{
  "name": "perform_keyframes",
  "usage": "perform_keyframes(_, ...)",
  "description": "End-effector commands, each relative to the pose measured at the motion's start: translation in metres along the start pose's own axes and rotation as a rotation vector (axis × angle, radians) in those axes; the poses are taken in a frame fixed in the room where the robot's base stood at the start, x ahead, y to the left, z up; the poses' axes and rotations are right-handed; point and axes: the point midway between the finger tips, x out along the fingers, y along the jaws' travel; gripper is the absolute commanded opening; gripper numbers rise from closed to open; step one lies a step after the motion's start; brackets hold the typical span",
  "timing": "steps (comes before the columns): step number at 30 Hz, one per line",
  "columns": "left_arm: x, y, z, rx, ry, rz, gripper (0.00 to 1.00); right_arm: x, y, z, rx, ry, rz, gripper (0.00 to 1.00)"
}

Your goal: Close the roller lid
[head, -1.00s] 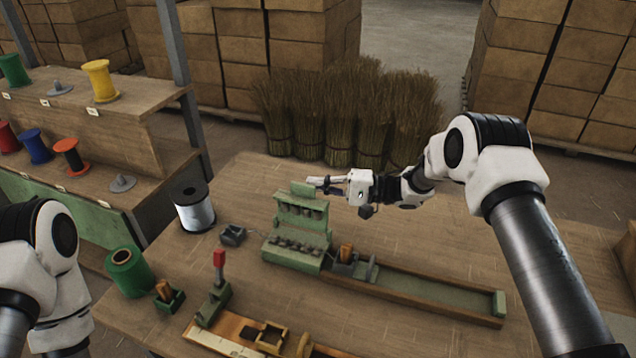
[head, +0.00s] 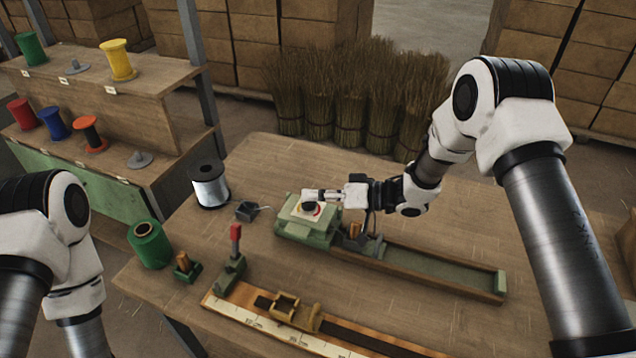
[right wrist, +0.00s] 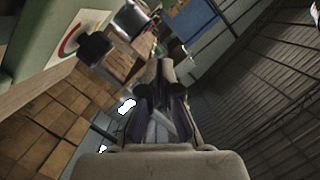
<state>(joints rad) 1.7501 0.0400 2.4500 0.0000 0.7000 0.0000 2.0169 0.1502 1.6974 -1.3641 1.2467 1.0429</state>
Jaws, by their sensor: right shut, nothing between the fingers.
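The roller lid (head: 296,213) lies down flat over the green roller box (head: 303,235) on the table. Its top has a pale label with a red arc and a dark knob. In the right wrist view the lid (right wrist: 66,42) shows at the upper left, with the black knob beside the fingers. My right gripper (head: 311,195) is shut and empty, just above the lid by the knob; I cannot tell whether it touches. Its fingers (right wrist: 166,75) also show in the right wrist view. The rollers are hidden under the lid. My left gripper is out of view.
A long green trough (head: 440,267) runs right from the box. A silver wire spool (head: 210,187), a green spool (head: 150,245), a red-handled lever (head: 235,245) and a ruler board (head: 330,340) stand around it. The table's right side is clear.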

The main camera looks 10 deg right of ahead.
Motion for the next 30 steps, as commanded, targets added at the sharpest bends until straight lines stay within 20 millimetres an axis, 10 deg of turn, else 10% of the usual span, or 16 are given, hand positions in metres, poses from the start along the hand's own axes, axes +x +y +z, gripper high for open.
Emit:
perform_keyframes(15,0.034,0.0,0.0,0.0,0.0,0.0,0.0,0.014,0.002,0.055,-0.461,-0.002,0.114,0.0)
perform_keyframes(30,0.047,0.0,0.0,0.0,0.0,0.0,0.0,0.019,0.011,0.078,-0.467,0.0,0.116,0.0)
